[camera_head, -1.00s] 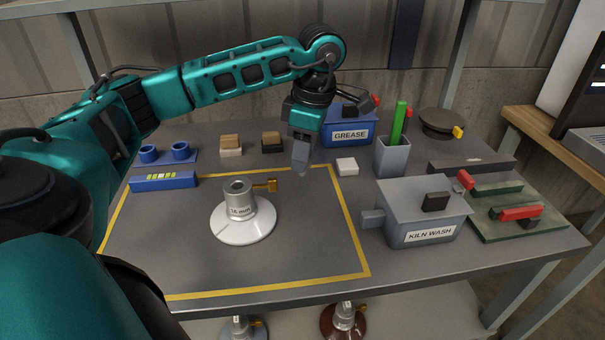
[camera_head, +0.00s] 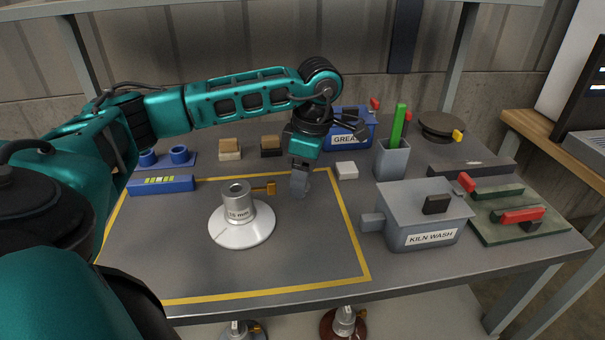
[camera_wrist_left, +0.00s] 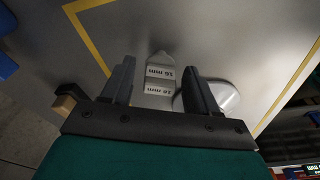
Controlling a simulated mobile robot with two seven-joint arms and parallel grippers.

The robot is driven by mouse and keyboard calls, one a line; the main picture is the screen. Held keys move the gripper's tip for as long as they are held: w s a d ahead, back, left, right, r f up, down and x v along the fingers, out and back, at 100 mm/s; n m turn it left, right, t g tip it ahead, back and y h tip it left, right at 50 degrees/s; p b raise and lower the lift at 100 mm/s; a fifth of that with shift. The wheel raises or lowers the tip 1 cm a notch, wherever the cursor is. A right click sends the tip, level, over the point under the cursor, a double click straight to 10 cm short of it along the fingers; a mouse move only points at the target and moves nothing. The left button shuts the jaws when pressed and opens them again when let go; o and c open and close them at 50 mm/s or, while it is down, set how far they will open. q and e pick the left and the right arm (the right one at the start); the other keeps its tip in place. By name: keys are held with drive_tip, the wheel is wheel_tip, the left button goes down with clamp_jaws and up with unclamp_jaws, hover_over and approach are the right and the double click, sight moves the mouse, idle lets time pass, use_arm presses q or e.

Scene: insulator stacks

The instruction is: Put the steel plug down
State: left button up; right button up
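The steel plug (camera_wrist_left: 160,75) is a grey piece with a pointed end and two white labels that seem to read 16 mm. In the left wrist view it sits between the two fingers of my left gripper (camera_wrist_left: 160,88), with a narrow gap on each side. That gripper is open around it. In the head view my left gripper (camera_head: 300,185) is low over the table, right of the white-based stand; plug and fingertips blend there, and plug-to-table contact is unclear. The stand (camera_head: 242,226) has a steel collar and brass handle. My right gripper is not in view.
Yellow tape (camera_head: 352,235) frames a mostly clear area. A white block (camera_head: 347,170), grey cup (camera_head: 392,162) and GREASE box (camera_head: 347,128) are close to the gripper's right. The KILN WASH box (camera_head: 425,212) stands farther right. Blue holders (camera_head: 160,184) are at left.

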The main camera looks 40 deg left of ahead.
use_arm(q)
drive_tip(key=shift+r, duration=0.25)
drive_tip(key=r+p, duration=0.1)
drive_tip(key=r, duration=0.3)
drive_tip(key=d+r+p, duration=0.1)
drive_tip(key=r, duration=0.2)
drive_tip(key=w+r+p, duration=0.1)
drive_tip(key=r, duration=0.3)
drive_tip(key=shift+d+r, duration=0.25)
drive_tip(key=shift+r, duration=0.1)
drive_tip(key=shift+s, duration=0.1)
